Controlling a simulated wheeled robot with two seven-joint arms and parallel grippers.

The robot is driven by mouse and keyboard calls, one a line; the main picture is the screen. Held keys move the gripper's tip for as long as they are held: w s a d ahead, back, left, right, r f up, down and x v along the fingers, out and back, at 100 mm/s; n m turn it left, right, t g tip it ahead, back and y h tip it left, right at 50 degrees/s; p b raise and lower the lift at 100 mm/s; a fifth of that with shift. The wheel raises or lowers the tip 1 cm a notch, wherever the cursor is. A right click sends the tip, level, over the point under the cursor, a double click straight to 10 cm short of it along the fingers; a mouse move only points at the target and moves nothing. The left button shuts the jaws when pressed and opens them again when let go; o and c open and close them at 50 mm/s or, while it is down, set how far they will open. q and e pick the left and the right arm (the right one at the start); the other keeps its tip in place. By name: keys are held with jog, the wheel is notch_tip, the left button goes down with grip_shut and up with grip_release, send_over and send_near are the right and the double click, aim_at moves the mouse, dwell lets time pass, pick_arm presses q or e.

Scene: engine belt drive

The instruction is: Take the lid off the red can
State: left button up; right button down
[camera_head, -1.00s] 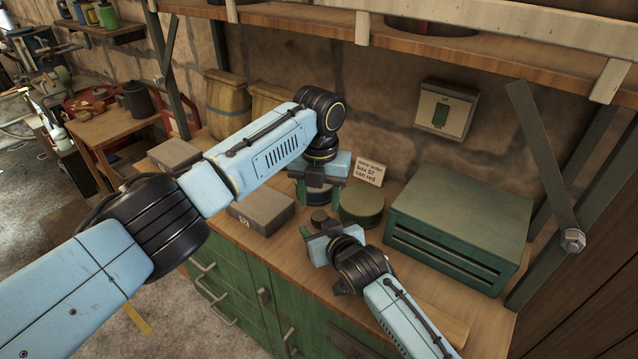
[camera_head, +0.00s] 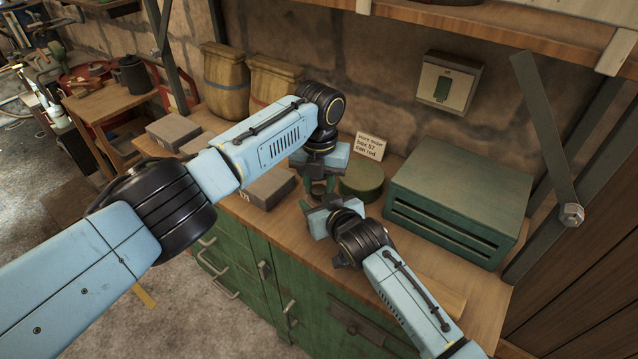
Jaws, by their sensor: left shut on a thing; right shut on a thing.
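My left gripper (camera_head: 319,184) reaches down over the workbench, its fingers pointing down. My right gripper (camera_head: 314,207) sits low, directly in front of and below it, close to the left fingers. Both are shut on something. What each holds is small, dark and mostly covered by the fingers, so I cannot make out the can's red colour or its lid. A round green tin (camera_head: 363,181) stands on the bench just right of the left gripper. A white card (camera_head: 369,146) behind it reads "box 57" and "can red".
A green slotted metal box (camera_head: 458,212) fills the right of the workbench (camera_head: 285,228). A grey box (camera_head: 266,190) lies left of the grippers, with another grey box (camera_head: 173,131) further left. A shelf (camera_head: 450,30) hangs above.

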pick_arm(q)
jog(key=n, duration=0.5)
jog(key=shift+n, duration=0.4)
jog(key=n, duration=2)
jog(key=shift+r, duration=0.1)
jog(key=n, duration=0.3)
jog(key=shift+n, duration=0.4)
jog(key=n, duration=2.1)
